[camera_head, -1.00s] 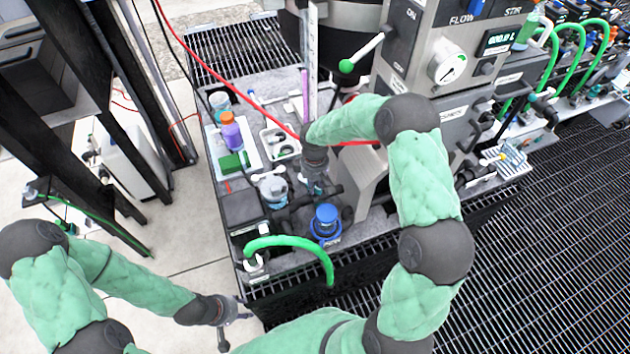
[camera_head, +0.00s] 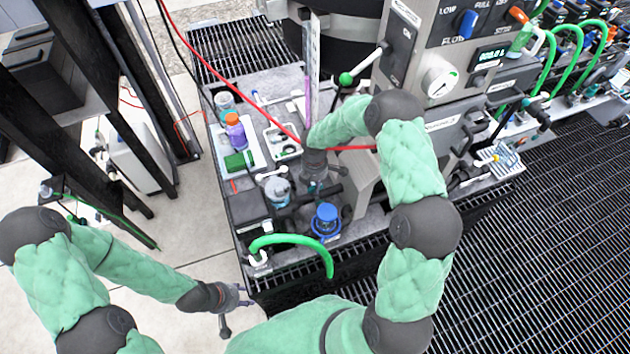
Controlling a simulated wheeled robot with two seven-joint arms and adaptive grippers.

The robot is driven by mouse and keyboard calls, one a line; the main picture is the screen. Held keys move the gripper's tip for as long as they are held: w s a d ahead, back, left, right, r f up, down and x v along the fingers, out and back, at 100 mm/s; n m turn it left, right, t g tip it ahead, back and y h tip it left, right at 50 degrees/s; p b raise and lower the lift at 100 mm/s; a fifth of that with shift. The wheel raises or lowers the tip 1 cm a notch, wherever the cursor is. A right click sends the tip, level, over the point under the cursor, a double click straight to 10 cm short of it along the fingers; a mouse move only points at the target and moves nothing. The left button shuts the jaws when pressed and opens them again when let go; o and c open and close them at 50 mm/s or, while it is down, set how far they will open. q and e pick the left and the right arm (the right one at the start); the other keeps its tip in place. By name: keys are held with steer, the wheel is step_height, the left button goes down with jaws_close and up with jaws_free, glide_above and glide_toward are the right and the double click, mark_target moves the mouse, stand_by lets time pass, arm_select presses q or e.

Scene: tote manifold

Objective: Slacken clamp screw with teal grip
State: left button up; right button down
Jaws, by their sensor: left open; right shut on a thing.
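My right gripper (camera_head: 318,183) points down onto the pipework in the middle of the bench. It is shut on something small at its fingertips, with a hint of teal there. This looks like the clamp screw's grip, but the wrist and fingers hide most of it, and I cannot make out the screw itself. My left gripper (camera_head: 232,312) is open and empty, off the bench's front left corner and low over the floor.
A blue-capped fitting (camera_head: 326,221) stands in front of the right gripper. A green hose (camera_head: 293,241) arches along the front edge. A tray (camera_head: 256,156) with an orange-capped purple bottle (camera_head: 236,133) lies left. A control box (camera_head: 440,75) stands behind right.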

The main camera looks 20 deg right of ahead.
steer(key=n+p, duration=0.2)
steer(key=n, duration=0.2)
steer(key=shift+s+a+n, duration=0.1)
steer(key=shift+a+n, duration=0.05)
steer(key=shift+n, duration=0.15)
steer(key=n+p, duration=0.3)
steer(key=n, duration=0.1)
steer(key=shift+n, duration=0.3)
steer(key=n+p, duration=0.2)
steer(key=n, duration=0.2)
steer(key=shift+s+a+n, duration=0.1)
steer(key=shift+n, duration=0.2)
steer(key=n+p, duration=0.2)
steer(key=n, duration=0.2)
steer(key=shift+s, duration=0.1)
steer(key=n+p, duration=0.2)
steer(key=n, duration=0.1)
steer(key=shift+s+r, duration=0.1)
steer(key=shift+r, duration=0.05)
steer(key=n+p, duration=0.2)
steer(key=p, duration=0.2)
steer(key=shift+n+p, duration=0.4)
steer(key=shift+p, duration=0.2)
steer(key=shift+f, duration=0.2)
